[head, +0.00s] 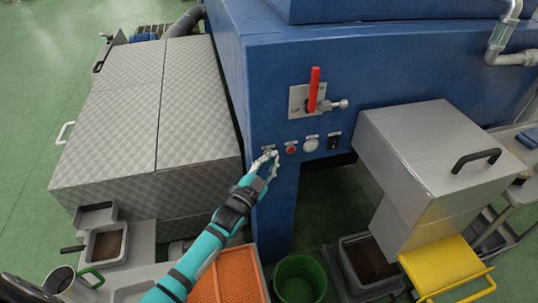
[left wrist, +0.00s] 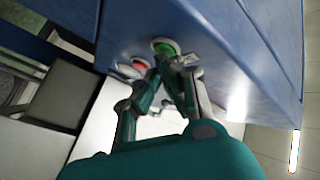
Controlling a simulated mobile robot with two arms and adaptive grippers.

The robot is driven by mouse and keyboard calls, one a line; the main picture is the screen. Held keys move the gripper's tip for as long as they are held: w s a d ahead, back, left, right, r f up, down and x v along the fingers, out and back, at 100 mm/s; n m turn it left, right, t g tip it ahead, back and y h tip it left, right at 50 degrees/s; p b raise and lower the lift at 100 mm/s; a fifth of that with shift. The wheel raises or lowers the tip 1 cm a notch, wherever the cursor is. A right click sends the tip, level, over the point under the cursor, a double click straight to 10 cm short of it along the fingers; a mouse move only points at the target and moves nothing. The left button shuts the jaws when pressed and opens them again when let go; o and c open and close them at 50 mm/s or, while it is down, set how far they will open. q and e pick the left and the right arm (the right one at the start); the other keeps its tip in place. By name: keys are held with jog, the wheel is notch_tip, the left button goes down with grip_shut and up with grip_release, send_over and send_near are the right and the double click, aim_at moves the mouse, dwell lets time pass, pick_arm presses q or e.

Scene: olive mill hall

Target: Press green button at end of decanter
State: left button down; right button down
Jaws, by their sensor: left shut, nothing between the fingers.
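The green button (left wrist: 165,47) shows in the left wrist view as a green disc in a pale ring on the blue decanter end panel. My left gripper (left wrist: 168,62) is shut and empty, with its fingertips right at the green button; I cannot tell whether they touch or press it. In the head view, the left gripper (head: 268,157) covers the green button. The blue decanter (head: 262,90) fills the middle of the head view. My right gripper is not in view.
A red button (head: 291,149), a white round knob (head: 311,145) and a black switch (head: 334,140) sit to the right on the same panel. Above them is a red lever (head: 314,88). A steel box (head: 420,150) juts out at right. A green bucket (head: 299,280) stands below.

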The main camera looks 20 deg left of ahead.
pick_arm(q)
jog(key=shift+s+d+p, duration=0.4)
jog(key=shift+s, duration=0.25)
jog(key=shift+s, duration=0.1)
jog(key=s+d+p, duration=0.1)
jog(key=s, duration=0.1)
jog(key=s+d+p, duration=0.1)
jog(key=s, duration=0.1)
jog(key=shift+d, duration=0.4)
dwell(0.4)
